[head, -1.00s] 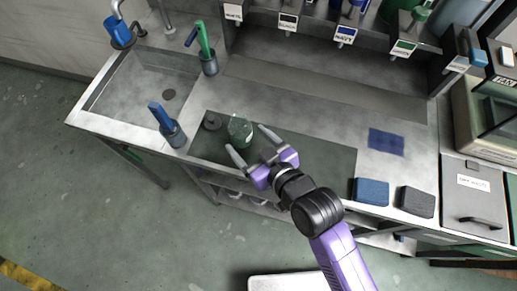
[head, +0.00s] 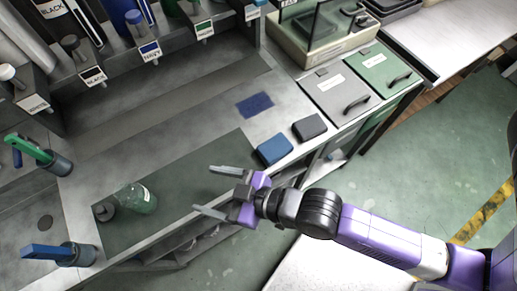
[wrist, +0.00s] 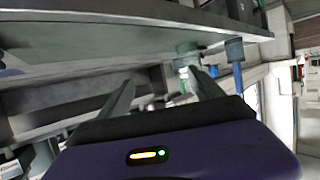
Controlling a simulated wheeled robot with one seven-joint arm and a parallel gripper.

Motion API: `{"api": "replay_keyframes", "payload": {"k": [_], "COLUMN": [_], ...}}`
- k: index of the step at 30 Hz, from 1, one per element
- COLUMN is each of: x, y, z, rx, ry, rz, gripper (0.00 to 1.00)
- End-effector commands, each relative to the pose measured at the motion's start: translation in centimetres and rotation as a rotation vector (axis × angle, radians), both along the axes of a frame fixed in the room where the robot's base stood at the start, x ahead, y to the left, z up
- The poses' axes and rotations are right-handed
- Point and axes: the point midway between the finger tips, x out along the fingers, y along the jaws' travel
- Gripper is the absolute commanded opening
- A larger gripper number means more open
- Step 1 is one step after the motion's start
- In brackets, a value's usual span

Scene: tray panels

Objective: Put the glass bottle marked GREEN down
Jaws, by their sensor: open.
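The clear, green-tinted glass bottle (head: 137,197) stands on the dark green mat (head: 185,180) on the bench, near the mat's left end. I cannot read its marking. My gripper (head: 202,188) is open and empty, right of the bottle, with a clear gap between fingertips and glass. In the wrist view my two fingers (wrist: 161,75) are spread with nothing between them. A pale green shape beyond the right fingertip there looks like the bottle (wrist: 187,50), but it is blurred.
Pots with a blue brush (head: 62,253) and a green brush (head: 45,155) stand at left. A blue sponge (head: 274,150), dark sponge (head: 309,127) and navy cloth (head: 255,105) lie right. Labelled dispensers line the back.

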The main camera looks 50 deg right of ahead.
Motion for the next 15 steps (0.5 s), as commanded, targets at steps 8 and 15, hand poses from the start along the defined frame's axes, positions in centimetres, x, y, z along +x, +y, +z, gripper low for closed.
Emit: {"api": "replay_keyframes", "payload": {"k": [8, 15], "x": [-10.0, -15.9], "y": [-7.4, -9.4], "z": [2.4, 6.3], "rx": [0.004, 0.018], "ry": [-0.040, -0.079], "rz": [-0.217, -0.326], "gripper": [0.76, 0.76]}}
